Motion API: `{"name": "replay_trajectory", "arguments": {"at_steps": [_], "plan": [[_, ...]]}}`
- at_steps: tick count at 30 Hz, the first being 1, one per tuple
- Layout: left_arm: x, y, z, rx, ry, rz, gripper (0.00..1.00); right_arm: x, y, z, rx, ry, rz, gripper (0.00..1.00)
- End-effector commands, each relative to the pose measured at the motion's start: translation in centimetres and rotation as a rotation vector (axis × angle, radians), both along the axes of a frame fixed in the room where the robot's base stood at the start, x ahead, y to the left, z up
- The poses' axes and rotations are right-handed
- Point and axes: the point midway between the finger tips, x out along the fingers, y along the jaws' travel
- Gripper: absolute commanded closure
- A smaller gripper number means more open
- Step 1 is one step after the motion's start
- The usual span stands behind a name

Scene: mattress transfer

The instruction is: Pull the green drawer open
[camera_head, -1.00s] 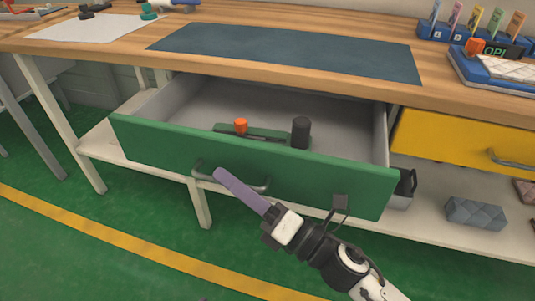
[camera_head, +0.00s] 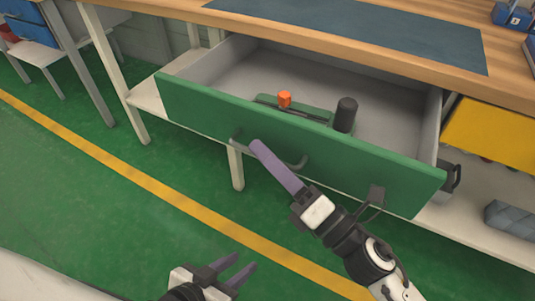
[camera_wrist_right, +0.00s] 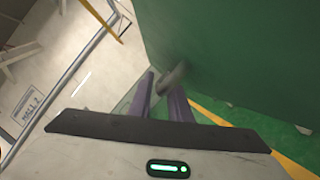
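The green drawer (camera_head: 340,155) stands pulled well out from under the wooden workbench, its light grey inside showing. Its dark bar handle (camera_head: 299,164) is on the front panel. My right gripper (camera_head: 256,146) reaches the handle, its purple fingers seen nearly edge-on. In the right wrist view, the handle (camera_wrist_right: 175,75) lies between the fingertips (camera_wrist_right: 158,88) and fills their gap, so the gripper looks shut on it. The green front also fills the right of that view. My left gripper (camera_head: 240,268) is open and empty, low in the head view, away from the drawer.
A yellow drawer (camera_head: 495,132) is at the right, above a lower shelf with a grey box (camera_head: 512,220). The green floor (camera_head: 130,215) in front is clear.

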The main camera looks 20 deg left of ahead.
Motion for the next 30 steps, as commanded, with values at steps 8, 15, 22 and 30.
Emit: {"name": "replay_trajectory", "arguments": {"at_steps": [8, 15, 22, 30], "plan": [[0.0, 0.0, 0.0, 0.000, 0.000, 0.000, 0.69, -1.6, -2.8, -0.8, -0.002, 0.004, -0.002, 0.83], [0.0, 0.0, -0.2, -0.002, -0.002, 0.000, 0.69, -3.8, -6.7, -1.8, -0.002, 0.004, -0.001, 0.83], [0.1, -0.1, -0.1, -0.005, -0.006, 0.002, 0.69, -4.9, -8.6, -2.1, 0.000, 0.000, 0.000, 0.83], [0.2, -0.1, 0.1, -0.006, -0.009, 0.002, 0.69, -5.0, -8.8, -2.1, 0.000, -0.001, 0.000, 0.83]]}}
